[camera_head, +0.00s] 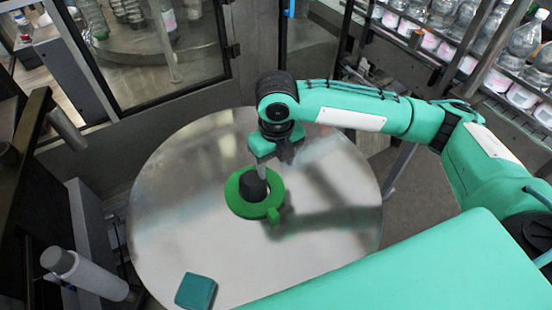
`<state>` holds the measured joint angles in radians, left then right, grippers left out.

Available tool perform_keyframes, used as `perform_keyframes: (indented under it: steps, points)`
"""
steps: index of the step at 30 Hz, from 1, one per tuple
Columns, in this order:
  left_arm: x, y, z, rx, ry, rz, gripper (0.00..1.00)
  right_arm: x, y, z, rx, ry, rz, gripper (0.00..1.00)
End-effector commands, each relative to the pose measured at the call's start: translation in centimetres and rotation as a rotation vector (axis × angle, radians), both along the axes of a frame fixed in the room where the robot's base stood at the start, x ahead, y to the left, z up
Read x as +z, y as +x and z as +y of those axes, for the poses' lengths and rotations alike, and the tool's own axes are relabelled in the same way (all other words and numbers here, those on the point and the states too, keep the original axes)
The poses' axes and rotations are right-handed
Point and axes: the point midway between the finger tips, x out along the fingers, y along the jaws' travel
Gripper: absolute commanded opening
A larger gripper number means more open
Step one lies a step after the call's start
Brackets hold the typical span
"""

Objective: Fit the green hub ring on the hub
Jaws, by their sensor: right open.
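The green hub ring (240,204) is on the round metal table, with a small tab at its lower right. The dark hub (252,187) shows inside the ring's opening, and the ring appears to be around it. I cannot tell how far down the hub the ring sits. My right gripper (262,168) is open and points down at the far side of the ring, just above or beside it. Its fingers hide part of the ring's far edge, and I cannot tell whether they touch it. My left gripper is not in view.
The round metal table (185,220) is mostly clear. A teal block (195,291) lies near its front edge. A grey-white cylinder (85,274) is at the lower left. A glass-panelled guard (150,50) stands behind, and shelves of bottles (480,60) are at the upper right.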

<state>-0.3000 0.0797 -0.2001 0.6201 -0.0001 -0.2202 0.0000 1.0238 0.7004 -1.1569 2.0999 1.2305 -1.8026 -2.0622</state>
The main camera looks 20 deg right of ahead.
Motion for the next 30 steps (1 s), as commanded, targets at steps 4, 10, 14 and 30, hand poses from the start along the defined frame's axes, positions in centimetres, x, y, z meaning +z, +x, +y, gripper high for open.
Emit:
perform_keyframes:
  steps: [4,10,14,30]
  points:
    - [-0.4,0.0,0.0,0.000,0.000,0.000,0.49,0.7,0.1,0.0,0.000,0.002,-0.003,0.57]
    - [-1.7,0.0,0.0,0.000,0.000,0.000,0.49,4.2,0.1,0.0,0.001,0.003,-0.008,0.57]
    - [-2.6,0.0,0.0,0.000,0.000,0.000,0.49,7.2,0.1,0.1,0.001,0.003,-0.008,0.57]
    - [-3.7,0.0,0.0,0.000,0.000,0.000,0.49,13.7,0.0,-0.1,0.000,0.000,0.000,0.57]
